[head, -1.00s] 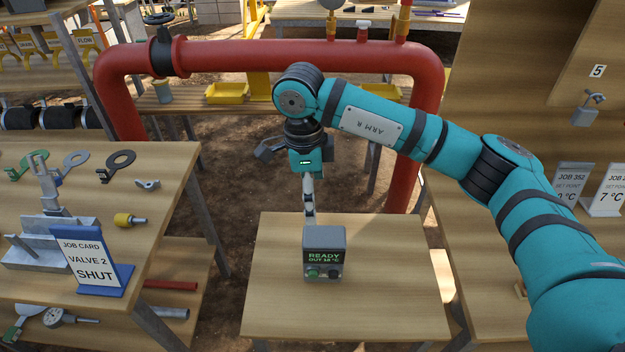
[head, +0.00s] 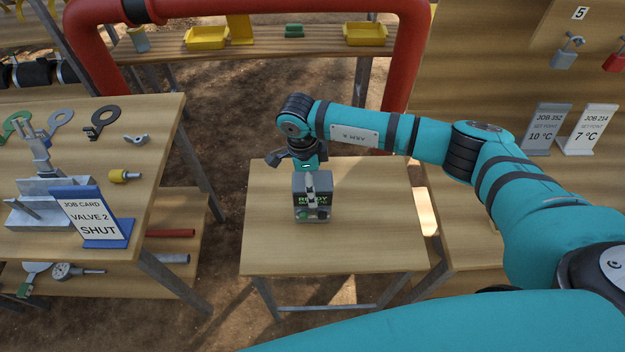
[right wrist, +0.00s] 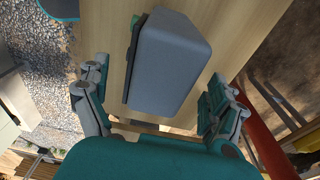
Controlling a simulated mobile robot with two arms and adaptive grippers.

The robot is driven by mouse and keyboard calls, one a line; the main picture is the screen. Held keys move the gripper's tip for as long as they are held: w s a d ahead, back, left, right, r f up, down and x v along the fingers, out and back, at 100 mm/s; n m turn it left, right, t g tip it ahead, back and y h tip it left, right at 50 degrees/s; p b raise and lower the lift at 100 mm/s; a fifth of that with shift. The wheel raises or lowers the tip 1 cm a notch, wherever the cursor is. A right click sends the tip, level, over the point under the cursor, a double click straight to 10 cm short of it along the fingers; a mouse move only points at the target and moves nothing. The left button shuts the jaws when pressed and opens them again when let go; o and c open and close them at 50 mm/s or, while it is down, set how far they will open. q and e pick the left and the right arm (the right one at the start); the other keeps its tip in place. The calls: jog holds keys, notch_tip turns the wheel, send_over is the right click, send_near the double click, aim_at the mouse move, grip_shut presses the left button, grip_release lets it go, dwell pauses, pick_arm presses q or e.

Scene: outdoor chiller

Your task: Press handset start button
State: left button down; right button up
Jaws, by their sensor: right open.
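The grey handset (head: 326,186) stands on the small wooden table in the head view. Its green button (head: 305,214) is low on the front face, with a dark knob beside it. My right gripper (head: 312,188) is over the handset, and its fingers cover part of the screen, so the text is only partly readable. In the right wrist view the handset (right wrist: 172,65) shows between the spread fingers of my right gripper (right wrist: 155,78), which is open and holds nothing. A green bit (right wrist: 135,20) shows at the handset's edge there. I cannot tell whether anything touches. My left gripper is not in view.
The small table (head: 375,235) is otherwise clear. A left bench (head: 150,110) carries a job card (head: 95,215) reading VALVE 2 SHUT, and metal parts. A red pipe (head: 405,80) runs behind. Job signs (head: 545,128) and padlocks (head: 566,52) are at the right.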

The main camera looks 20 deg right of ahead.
aim_at(304, 215)
jog(key=shift+d+f, duration=0.1)
jog(key=shift+f, duration=0.95)
jog(key=c, duration=1.8)
jog(key=shift+o, duration=0.2)
jog(key=shift+s+f, duration=0.15)
jog(key=shift+s+f, duration=0.15)
